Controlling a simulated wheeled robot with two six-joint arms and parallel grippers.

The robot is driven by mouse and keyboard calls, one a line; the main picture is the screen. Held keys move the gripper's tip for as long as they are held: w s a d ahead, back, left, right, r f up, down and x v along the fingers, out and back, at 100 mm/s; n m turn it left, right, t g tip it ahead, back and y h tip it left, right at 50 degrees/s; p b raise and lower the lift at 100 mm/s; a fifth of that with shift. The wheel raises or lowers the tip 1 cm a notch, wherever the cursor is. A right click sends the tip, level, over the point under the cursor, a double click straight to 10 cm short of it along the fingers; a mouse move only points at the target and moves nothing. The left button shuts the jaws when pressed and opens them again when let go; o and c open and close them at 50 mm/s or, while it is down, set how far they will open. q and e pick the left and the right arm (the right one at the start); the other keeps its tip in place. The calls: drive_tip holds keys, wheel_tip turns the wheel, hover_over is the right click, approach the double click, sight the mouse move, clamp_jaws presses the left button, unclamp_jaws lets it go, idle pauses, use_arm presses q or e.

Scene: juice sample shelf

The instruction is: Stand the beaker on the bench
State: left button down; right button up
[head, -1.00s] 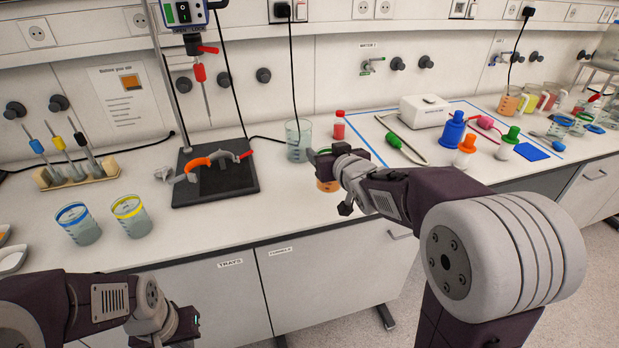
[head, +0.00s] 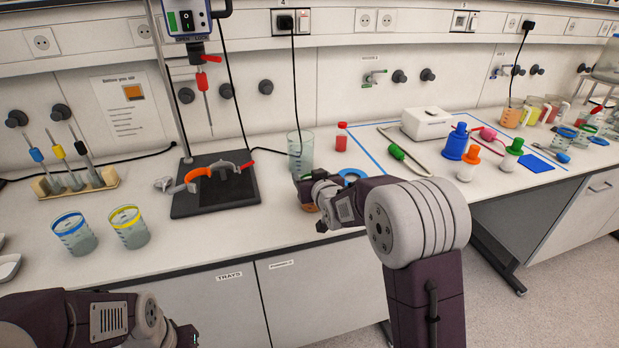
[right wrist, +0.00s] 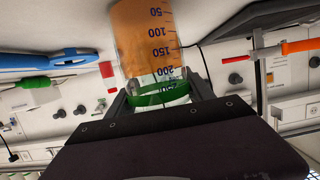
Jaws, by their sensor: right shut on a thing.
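A beaker of orange liquid with a green band shows in the right wrist view (right wrist: 150,40); in the head view only a sliver of it (head: 309,208) shows below my right gripper (head: 308,190). My right gripper, also seen in the right wrist view (right wrist: 160,92), is shut on this beaker around its green band. In the head view the beaker is over the bench (head: 270,228) near its front edge. I cannot tell whether its base touches. My left gripper (head: 190,338) is at the bottom left, in front of the bench, its fingers mostly hidden.
A clear beaker (head: 301,150) stands just behind my right gripper, with a red-capped bottle (head: 341,138) to its right. A blue ring (head: 352,176) lies beside my arm. A stand with a black base (head: 215,197) is left. Blue-banded (head: 73,236) and yellow-banded (head: 130,228) beakers stand farther left.

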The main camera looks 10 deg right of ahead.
drive_tip(key=shift+r, duration=0.1)
drive_tip(key=shift+s, duration=0.1)
drive_tip(key=o, duration=1.7)
drive_tip(key=shift+s+r, duration=0.1)
drive_tip(key=v, duration=1.1)
drive_tip(key=shift+s+r, duration=0.1)
drive_tip(key=shift+s, duration=0.3)
